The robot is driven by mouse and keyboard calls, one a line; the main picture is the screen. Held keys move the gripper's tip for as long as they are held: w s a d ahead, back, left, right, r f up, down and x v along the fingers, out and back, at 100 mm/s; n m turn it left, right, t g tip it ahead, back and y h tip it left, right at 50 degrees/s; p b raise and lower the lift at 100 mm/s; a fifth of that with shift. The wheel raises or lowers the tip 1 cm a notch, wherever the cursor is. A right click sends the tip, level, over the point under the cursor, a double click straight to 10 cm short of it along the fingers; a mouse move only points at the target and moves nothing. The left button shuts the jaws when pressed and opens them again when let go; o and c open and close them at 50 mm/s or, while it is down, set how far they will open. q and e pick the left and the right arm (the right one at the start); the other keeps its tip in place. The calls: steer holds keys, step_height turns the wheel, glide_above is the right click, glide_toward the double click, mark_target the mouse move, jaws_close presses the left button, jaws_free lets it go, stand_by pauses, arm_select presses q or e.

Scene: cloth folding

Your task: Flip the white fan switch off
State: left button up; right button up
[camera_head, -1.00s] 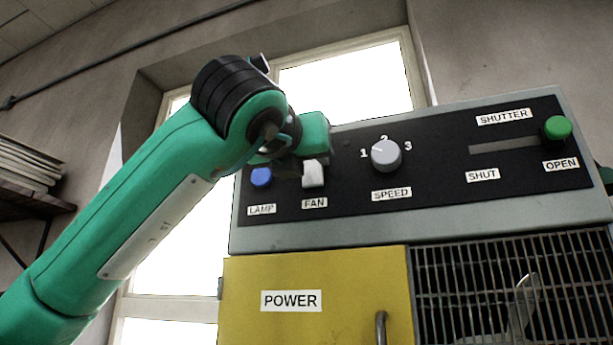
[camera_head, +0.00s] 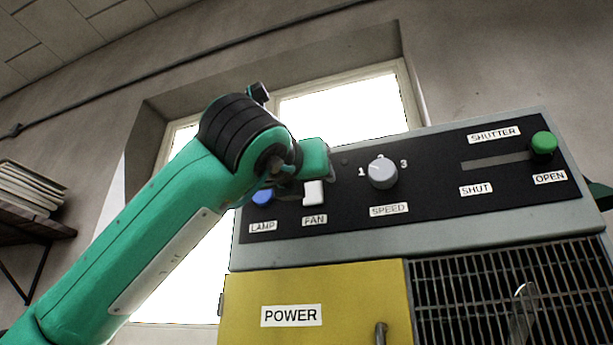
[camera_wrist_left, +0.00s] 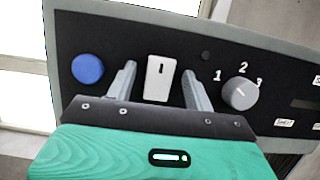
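The white fan switch (camera_head: 313,192) is on the black control panel, just above the FAN label (camera_head: 314,220). My left gripper (camera_wrist_left: 158,72) is in front of the panel, and in the left wrist view its two fingers are apart, one on each side of the white switch (camera_wrist_left: 160,80). The fingers do not appear closed on it. A short dark mark shows on the upper part of the switch face. In the head view my left gripper's body covers the area above the switch, and its fingertips are hard to make out.
The blue lamp button (camera_head: 263,198) is left of the switch, partly behind my arm. The grey speed knob (camera_head: 383,173) is to its right. The green shutter handle (camera_head: 544,145) is at OPEN. Below are the yellow POWER door (camera_head: 350,300) and a metal grille (camera_head: 470,290).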

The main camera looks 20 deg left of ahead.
arm_select(q)
steer(key=shift+s+f, duration=0.1)
steer(key=b+v, duration=0.6)
steer(key=v, duration=0.7)
steer(key=shift+s+b, duration=0.3)
steer(key=shift+s, duration=0.05)
steer(key=shift+w, duration=0.1)
